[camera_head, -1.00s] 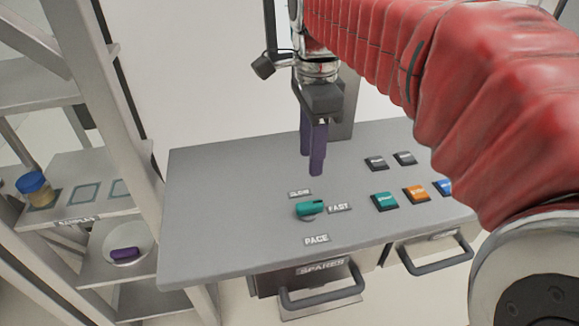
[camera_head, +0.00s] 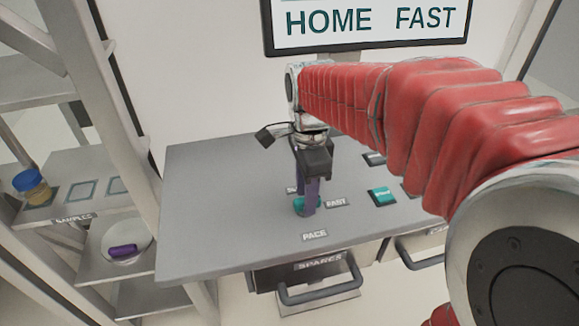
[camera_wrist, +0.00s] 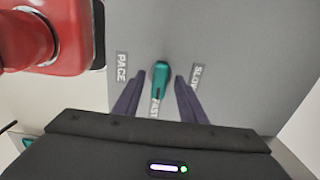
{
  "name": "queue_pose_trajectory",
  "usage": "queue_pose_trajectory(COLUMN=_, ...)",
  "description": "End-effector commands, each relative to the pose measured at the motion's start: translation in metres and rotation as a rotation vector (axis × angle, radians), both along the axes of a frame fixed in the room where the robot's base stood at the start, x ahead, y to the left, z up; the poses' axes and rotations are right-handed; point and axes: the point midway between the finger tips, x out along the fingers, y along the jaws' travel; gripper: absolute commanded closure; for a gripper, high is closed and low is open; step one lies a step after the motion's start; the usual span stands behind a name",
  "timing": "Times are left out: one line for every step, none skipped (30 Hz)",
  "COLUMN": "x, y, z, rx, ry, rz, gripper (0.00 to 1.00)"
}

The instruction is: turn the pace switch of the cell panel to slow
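The pace switch, a teal knob (camera_head: 298,205), sits on the grey cell panel (camera_head: 220,200). It also shows in the wrist view (camera_wrist: 161,80), its narrow end toward the FAST label (camera_wrist: 155,107). The SLOW label (camera_wrist: 197,77) lies to its right there, the PACE label (camera_wrist: 122,67) to its left. My gripper (camera_head: 306,211) points down at the knob. In the wrist view its purple fingers (camera_wrist: 160,77) stand one on each side of the knob, open, with a small gap showing on both sides. In the head view the fingers partly hide the knob and the SLOW label.
A wall screen (camera_head: 370,20) reads HOME and FAST. A teal button (camera_head: 381,196) is right of the knob; my arm hides other buttons. A drawer marked SPARES (camera_head: 318,266) is below. Left shelves hold a blue-lidded jar (camera_head: 31,185) and a purple item (camera_head: 123,250) on a dish.

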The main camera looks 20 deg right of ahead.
Motion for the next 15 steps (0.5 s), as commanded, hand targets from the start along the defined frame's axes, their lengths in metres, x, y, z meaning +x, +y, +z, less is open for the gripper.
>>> queue_pose_trajectory(x=0.0000, y=0.0001, z=-0.0032, rx=0.000, ry=0.000, rz=0.000, gripper=0.62)
queue_pose_trajectory(x=0.0000, y=0.0001, z=-0.0045, rx=0.000, ry=0.000, rz=0.000, gripper=0.62)
queue_pose_trajectory(x=0.0000, y=0.0001, z=-0.0057, rx=0.000, ry=0.000, rz=0.000, gripper=0.62)
queue_pose_trajectory(x=-0.0001, y=0.0001, z=-0.0063, rx=0.000, ry=0.000, rz=0.000, gripper=0.62)
queue_pose_trajectory(x=-0.0001, y=0.0001, z=-0.0066, rx=0.000, ry=-0.001, rz=0.000, gripper=0.62)
queue_pose_trajectory(x=0.0000, y=0.0001, z=-0.0068, rx=0.000, ry=-0.001, rz=0.000, gripper=0.62)
queue_pose_trajectory(x=0.0000, y=0.0001, z=-0.0068, rx=0.000, ry=-0.001, rz=0.000, gripper=0.62)
queue_pose_trajectory(x=0.0000, y=0.0002, z=-0.0067, rx=0.000, ry=-0.001, rz=0.000, gripper=0.62)
queue_pose_trajectory(x=0.0000, y=0.0002, z=-0.0067, rx=0.000, ry=-0.001, rz=0.000, gripper=0.62)
queue_pose_trajectory(x=0.0000, y=0.0002, z=-0.0067, rx=0.000, ry=-0.001, rz=0.000, gripper=0.62)
queue_pose_trajectory(x=0.0000, y=0.0002, z=-0.0066, rx=0.000, ry=-0.001, rz=0.000, gripper=0.62)
queue_pose_trajectory(x=0.0000, y=0.0002, z=-0.0066, rx=0.000, ry=-0.001, rz=0.001, gripper=0.64)
queue_pose_trajectory(x=0.0000, y=0.0002, z=-0.0066, rx=0.000, ry=-0.001, rz=0.001, gripper=0.66)
queue_pose_trajectory(x=0.0000, y=0.0002, z=-0.0066, rx=0.000, ry=-0.001, rz=0.001, gripper=0.68)
queue_pose_trajectory(x=0.0000, y=0.0003, z=-0.0066, rx=0.000, ry=-0.001, rz=0.001, gripper=0.71)
